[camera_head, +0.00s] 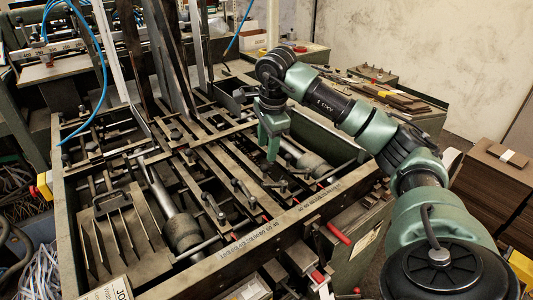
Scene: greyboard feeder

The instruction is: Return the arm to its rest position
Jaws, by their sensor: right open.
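My right arm comes in from the lower right and bends down over the greyboard feeder (255,246). Its green right gripper (272,157) points downward above the feeder's right part, over the metal bars. Its fingers look slim at this angle, and I see nothing held between them. My left gripper is not in this view.
The feeder bed has metal bars, rods, cylinders and tall upright posts (167,60) behind the gripper. A red-handled lever (339,234) sticks out at the front edge. Stacked brown boards (490,190) stand at the right. A blue hose (101,75) hangs at the left.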

